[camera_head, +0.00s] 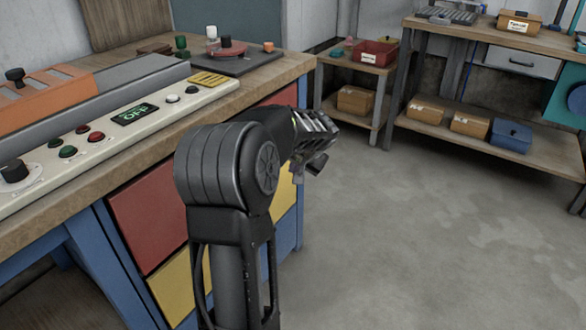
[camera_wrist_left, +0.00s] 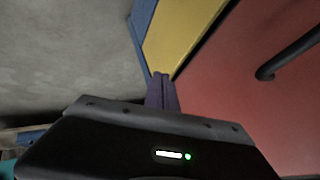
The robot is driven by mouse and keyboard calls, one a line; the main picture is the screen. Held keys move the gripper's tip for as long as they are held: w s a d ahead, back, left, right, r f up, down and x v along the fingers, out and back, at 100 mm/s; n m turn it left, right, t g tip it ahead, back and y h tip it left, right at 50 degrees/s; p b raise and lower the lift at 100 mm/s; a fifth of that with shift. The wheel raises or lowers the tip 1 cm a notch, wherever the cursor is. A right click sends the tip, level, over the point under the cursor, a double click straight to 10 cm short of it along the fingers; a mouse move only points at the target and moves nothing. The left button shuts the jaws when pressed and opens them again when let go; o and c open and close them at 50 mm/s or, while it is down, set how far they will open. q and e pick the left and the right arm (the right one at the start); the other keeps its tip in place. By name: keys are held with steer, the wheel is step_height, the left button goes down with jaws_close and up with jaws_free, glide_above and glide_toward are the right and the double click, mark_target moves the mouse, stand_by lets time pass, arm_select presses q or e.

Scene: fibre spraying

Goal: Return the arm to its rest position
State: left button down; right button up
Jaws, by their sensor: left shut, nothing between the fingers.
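My left arm rises in front of the workbench (camera_head: 262,92) in the head view. Its black links bend at the elbow, and the forearm points away from me and to the right. My left gripper (camera_head: 317,165) is beside the bench's right side, over the floor, partly hidden behind the wrist. In the left wrist view its fingers (camera_wrist_left: 161,92) show close together and empty, in front of the red and yellow bench panels. My right gripper is not in view.
A control panel (camera_head: 60,163) with buttons and a green display (camera_head: 132,114) lies on the bench. Shelves with a red bin (camera_head: 376,52), cardboard boxes and a blue box (camera_head: 511,136) stand at the back. The grey floor (camera_head: 430,240) at right is clear.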

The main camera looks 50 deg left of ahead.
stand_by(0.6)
arm_select(q)
steer(key=w+d+f+m+t+h, duration=0.1)
steer(key=w+d+f+t+h, duration=0.1)
steer(key=w+d+f, duration=0.35)
steer(key=w+d+f+m+t+h, duration=0.1)
steer(key=w+d+f+m+h, duration=0.15)
steer(key=d, duration=0.55)
steer(key=d+f+h, duration=0.3)
steer(key=d+f, duration=1)
steer(key=d, duration=0.4)
steer(key=s+d+f+g+h, duration=0.2)
steer(key=s+d+f, duration=0.5)
steer(key=s+d, duration=0.45)
steer(key=s+d+f+g+h, duration=0.1)
steer(key=s+d+f+g, duration=0.1)
steer(key=s+d+f, duration=0.75)
steer(key=s+d+r+p, duration=0.1)
steer(key=s+r+p, duration=0.1)
steer(key=r+p, duration=1.1)
steer(key=s+d+r+p, duration=0.2)
steer(key=r+p, duration=1.1)
steer(key=r, duration=0.2)
steer(key=shift+s+d+r+g+h+p, duration=0.15)
steer(key=shift+s+r+g+h+p, duration=0.15)
steer(key=shift+g+h+p, duration=0.1)
